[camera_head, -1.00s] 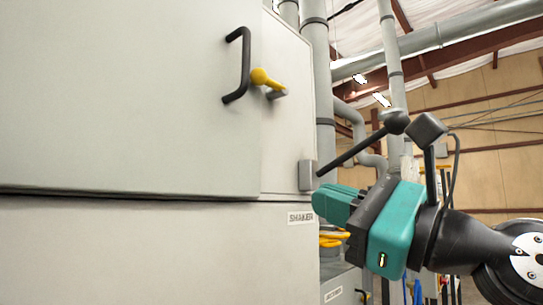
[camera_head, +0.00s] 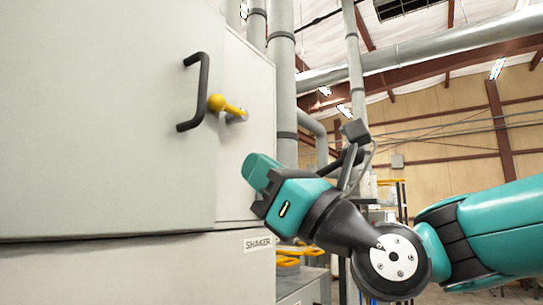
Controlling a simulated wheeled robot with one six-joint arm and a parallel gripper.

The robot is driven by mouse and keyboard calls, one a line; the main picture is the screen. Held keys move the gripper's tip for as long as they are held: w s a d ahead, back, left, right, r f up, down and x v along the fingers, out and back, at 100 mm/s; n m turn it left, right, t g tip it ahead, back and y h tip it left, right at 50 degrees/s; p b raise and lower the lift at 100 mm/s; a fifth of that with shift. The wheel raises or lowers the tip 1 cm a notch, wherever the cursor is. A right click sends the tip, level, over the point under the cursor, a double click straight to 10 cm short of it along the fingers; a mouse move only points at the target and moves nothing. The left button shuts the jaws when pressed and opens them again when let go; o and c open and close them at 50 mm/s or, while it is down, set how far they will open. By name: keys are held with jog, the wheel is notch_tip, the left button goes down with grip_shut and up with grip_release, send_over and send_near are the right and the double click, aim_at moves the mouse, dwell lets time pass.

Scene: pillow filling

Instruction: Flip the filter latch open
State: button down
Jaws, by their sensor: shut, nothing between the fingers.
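The filter latch is a yellow lever with a round knob (camera_head: 228,106) on a grey pivot, at the right edge of a large pale cabinet door. Its knob end points left, toward the black door handle (camera_head: 203,92), and lies close to it. My gripper (camera_head: 258,170), teal and black, is below and to the right of the latch, in front of the cabinet's narrow side panel. Its fingers are together and point up and left. It holds nothing and is apart from the latch.
The pale cabinet (camera_head: 110,110) fills the left side. A "SHAKER" label (camera_head: 258,244) marks its lower part. Yellow handles (camera_head: 292,256) sit low behind my gripper. Grey vertical pipes (camera_head: 283,80) stand behind the cabinet.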

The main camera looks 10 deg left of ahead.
aim_at(210, 112)
jog(key=p+x, duration=0.3)
jog(key=x, duration=0.3)
jog(key=shift+r, duration=0.3)
notch_tip(210, 112, up, 2)
jog(key=shift+s+r+p, duration=0.1)
jog(key=shift+s+p, duration=0.05)
jog(key=shift+p, duration=0.9)
jog(key=shift+a+r+p, duration=0.15)
jog(key=shift+r+p, duration=0.15)
jog(key=shift+r, duration=0.1)
